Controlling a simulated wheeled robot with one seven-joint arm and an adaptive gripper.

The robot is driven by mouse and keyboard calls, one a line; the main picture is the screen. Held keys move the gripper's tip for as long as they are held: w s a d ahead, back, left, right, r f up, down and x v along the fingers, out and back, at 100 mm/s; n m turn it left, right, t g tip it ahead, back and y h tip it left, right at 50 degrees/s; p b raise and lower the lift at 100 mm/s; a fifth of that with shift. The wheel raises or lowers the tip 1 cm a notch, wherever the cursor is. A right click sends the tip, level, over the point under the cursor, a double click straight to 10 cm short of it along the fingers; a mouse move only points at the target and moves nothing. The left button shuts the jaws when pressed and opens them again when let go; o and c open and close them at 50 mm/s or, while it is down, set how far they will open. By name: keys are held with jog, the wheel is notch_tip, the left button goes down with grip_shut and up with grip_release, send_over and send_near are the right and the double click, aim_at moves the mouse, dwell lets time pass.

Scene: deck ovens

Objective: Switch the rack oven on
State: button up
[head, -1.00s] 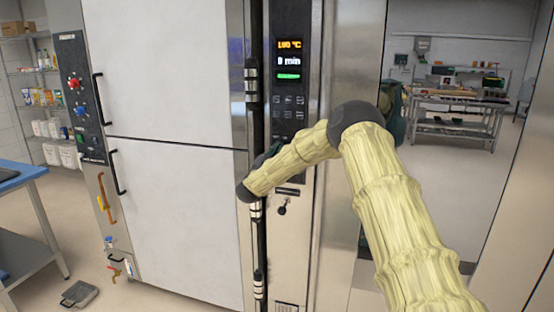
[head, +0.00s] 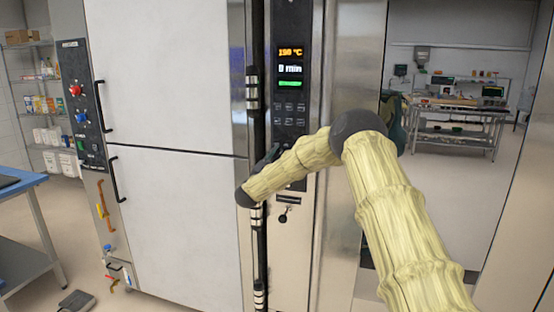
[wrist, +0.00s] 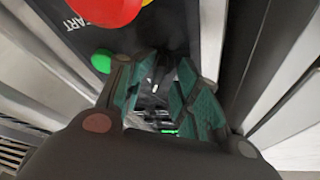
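The rack oven's tall dark control panel (head: 290,75) shows a lit display reading about 190 °C and 0 min, with a green bar and small keys below. In the wrist view the dark panel (wrist: 168,22) carries a large red button (wrist: 105,10), a green button (wrist: 101,61) and the word START. My gripper (wrist: 164,68) has teal fingers, apart with a narrow gap and nothing held between them. It points along the panel, beside the green button; contact cannot be told. In the head view my forearm mostly hides the gripper and the lower panel.
A large two-door white cabinet (head: 170,80) with black handles and its own knob panel (head: 80,105) stands left. A blue table (head: 25,195) is at the far left. Right of the oven is a clear floor, with a steel worktable (head: 455,115) behind.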

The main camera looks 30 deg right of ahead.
jog(key=shift+s+d, duration=0.15)
jog(key=shift+a+f, duration=0.2)
jog(key=shift+a, duration=0.25)
jog(key=v, duration=1.1)
jog(key=shift+s+d, duration=0.15)
jog(key=shift+s, duration=0.05)
